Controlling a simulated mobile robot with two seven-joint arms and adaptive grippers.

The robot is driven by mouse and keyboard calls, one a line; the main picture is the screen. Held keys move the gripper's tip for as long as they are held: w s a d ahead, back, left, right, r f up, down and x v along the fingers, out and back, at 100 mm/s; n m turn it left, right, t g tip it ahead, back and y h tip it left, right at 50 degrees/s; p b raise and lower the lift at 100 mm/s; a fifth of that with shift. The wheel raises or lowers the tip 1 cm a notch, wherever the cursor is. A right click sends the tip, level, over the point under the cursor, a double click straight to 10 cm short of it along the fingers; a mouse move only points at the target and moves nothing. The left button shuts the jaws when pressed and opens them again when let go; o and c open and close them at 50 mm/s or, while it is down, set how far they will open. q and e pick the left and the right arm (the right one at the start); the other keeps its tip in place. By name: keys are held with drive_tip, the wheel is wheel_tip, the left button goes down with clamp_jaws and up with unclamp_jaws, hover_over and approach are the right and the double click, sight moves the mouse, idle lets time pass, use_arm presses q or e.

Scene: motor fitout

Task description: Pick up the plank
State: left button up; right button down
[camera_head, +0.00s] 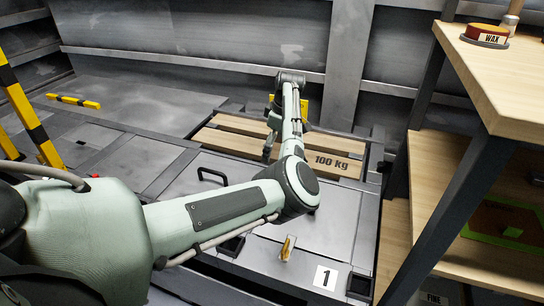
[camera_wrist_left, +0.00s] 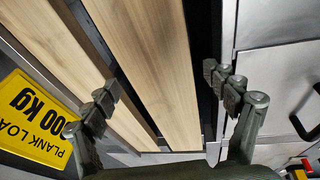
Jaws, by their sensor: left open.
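Pale wooden planks lie side by side in a dark recessed frame at the back of the grey platform in the head view. My left gripper (camera_head: 268,150) points down at the planks. In the left wrist view its two fingers (camera_wrist_left: 165,92) are open and apart, with one plank (camera_wrist_left: 160,50) showing between them and another plank (camera_wrist_left: 45,35) to the left. The gripper holds nothing. My right gripper is not in view.
A yellow load sign (camera_wrist_left: 35,115) stands beside the planks. A wooden shelf unit (camera_head: 515,80) with a wax tin (camera_head: 484,36) rises at the right. Yellow-black barriers (camera_head: 30,105) stand at the left. A black handle (camera_head: 212,174) sticks up from the platform.

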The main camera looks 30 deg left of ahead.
use_arm(q)
drive_tip(key=shift+w+a+f, duration=0.1)
drive_tip(key=shift+a+f, duration=0.15)
drive_tip(key=shift+f, duration=0.45)
drive_tip(key=shift+c, duration=0.5)
drive_tip(key=c, duration=1.4)
drive_tip(key=shift+o, duration=0.2)
drive_tip(key=shift+r, duration=0.1)
